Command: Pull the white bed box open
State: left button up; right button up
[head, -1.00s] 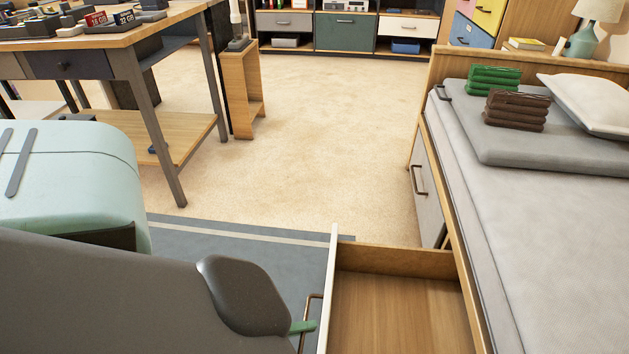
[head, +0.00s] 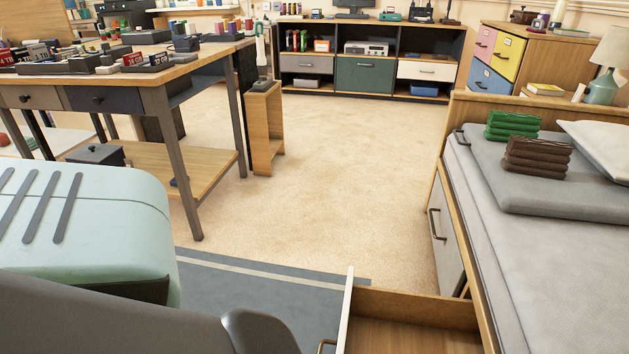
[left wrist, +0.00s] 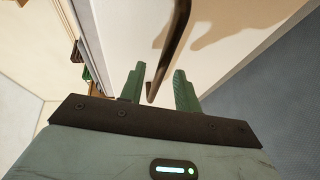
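The white bed box (head: 346,312) is a wooden drawer with a white front, standing well out from the bed's side at the bottom of the head view. Its bare wooden inside shows. Its dark bar handle (head: 326,346) just shows at the bottom edge. In the left wrist view, the white front (left wrist: 225,35) fills the top and the handle (left wrist: 172,45) comes down between the green fingers of my left gripper (left wrist: 159,69). The fingers are apart, with gaps beside the handle. In the head view, my left gripper is out of sight. My right gripper is in neither view.
The bed (head: 560,262) stands at the right, with a closed light-fronted drawer (head: 445,240) farther along its side. A workbench (head: 192,150) stands at the left. A narrow wooden stand (head: 266,130) is beside it. The floor (head: 345,170) between bench and bed is clear.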

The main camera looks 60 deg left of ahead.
pick_arm(q)
jog(key=p+v, duration=0.1)
jog(key=v, duration=0.4)
jog(key=shift+s+a, duration=0.2)
jog(key=shift+s, duration=0.1)
jog(key=shift+r, duration=0.1)
